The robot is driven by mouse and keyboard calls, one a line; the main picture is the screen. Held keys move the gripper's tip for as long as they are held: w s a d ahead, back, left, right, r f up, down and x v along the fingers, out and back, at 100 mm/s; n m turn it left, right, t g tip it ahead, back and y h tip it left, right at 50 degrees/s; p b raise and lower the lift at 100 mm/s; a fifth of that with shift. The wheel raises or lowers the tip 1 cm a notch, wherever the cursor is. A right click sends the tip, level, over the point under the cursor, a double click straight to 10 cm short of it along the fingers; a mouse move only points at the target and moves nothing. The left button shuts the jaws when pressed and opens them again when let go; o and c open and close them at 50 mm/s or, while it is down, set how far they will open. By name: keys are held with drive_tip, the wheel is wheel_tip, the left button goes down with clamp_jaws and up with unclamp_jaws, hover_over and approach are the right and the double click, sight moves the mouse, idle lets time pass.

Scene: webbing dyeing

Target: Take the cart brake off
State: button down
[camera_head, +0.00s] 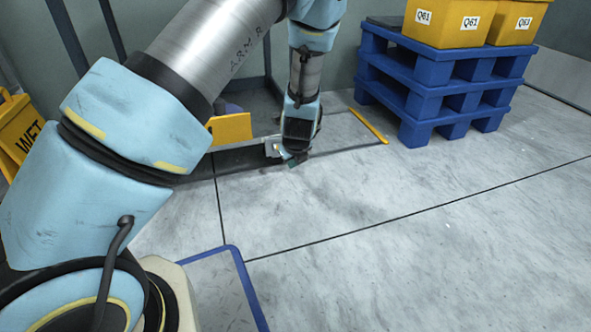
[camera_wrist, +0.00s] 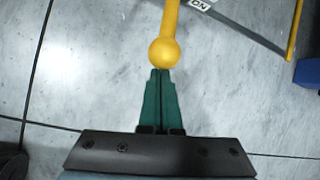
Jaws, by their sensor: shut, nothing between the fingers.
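A yellow lever with a round ball knob (camera_wrist: 164,53) hangs into the top middle of the wrist view. My gripper (camera_wrist: 160,75) has its green fingers pressed together, with the tips right at the lower edge of the knob. I cannot tell whether they touch it. A label reading "ON" (camera_wrist: 201,5) shows on a grey bar to the right of the lever. In the head view my gripper (camera_head: 293,161) is low by the cart frame (camera_head: 268,42), and the lever is hidden behind my wrist. A yellow plate (camera_head: 230,129) is just left of the wrist.
Stacked blue pallets (camera_head: 425,97) with yellow crates (camera_head: 447,22) stand at the back right. A yellow floor sign (camera_head: 20,130) is at the left edge. A yellow bar (camera_head: 369,126) lies low right of my gripper. The grey floor in front is clear.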

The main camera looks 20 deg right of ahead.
drive_tip(key=shift+r, duration=0.1)
drive_tip(key=shift+w+r+g+p, duration=0.15)
drive_tip(key=shift+r+g+p, duration=0.25)
drive_tip(key=shift+p, duration=0.55)
